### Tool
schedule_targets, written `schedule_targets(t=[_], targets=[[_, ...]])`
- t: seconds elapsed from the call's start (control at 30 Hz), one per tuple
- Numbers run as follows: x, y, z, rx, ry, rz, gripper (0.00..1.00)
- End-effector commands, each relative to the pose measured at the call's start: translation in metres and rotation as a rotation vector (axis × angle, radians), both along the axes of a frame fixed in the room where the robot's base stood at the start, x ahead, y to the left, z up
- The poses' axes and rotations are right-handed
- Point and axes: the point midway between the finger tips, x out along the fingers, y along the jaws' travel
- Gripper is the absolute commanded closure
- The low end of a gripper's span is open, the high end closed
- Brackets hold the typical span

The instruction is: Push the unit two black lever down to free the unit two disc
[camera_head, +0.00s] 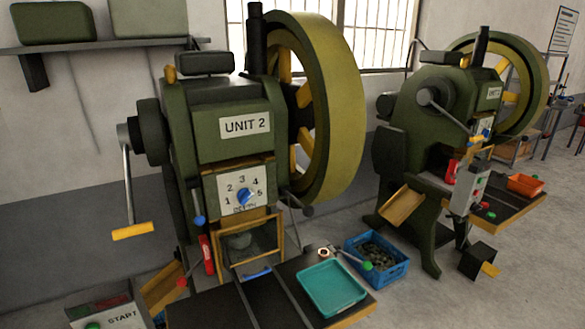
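The green machine labelled UNIT 2 (246,125) stands left of centre. A thin lever with a black knob (308,210) sticks out at its right side, below the large wheel. The knob hangs lower than the rod's start at the machine. A grey rounded shape (240,240) shows behind the yellow-framed front opening (221,262); I cannot tell whether it is the disc. My gripper is not in view.
A lever with a blue knob (199,220) and a yellow-handled crank (132,231) are on the machine's left. A teal tray (333,289) lies on its front table, beside a blue crate (400,268).

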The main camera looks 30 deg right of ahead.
Motion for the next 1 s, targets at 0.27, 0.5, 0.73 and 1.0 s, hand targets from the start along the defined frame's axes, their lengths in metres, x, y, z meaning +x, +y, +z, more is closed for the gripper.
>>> schedule_targets(t=[0.27,0.5,0.73,1.0], targets=[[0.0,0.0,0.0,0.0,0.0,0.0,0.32],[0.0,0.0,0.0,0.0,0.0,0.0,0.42],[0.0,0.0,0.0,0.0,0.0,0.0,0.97],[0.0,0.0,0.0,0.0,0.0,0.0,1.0]])
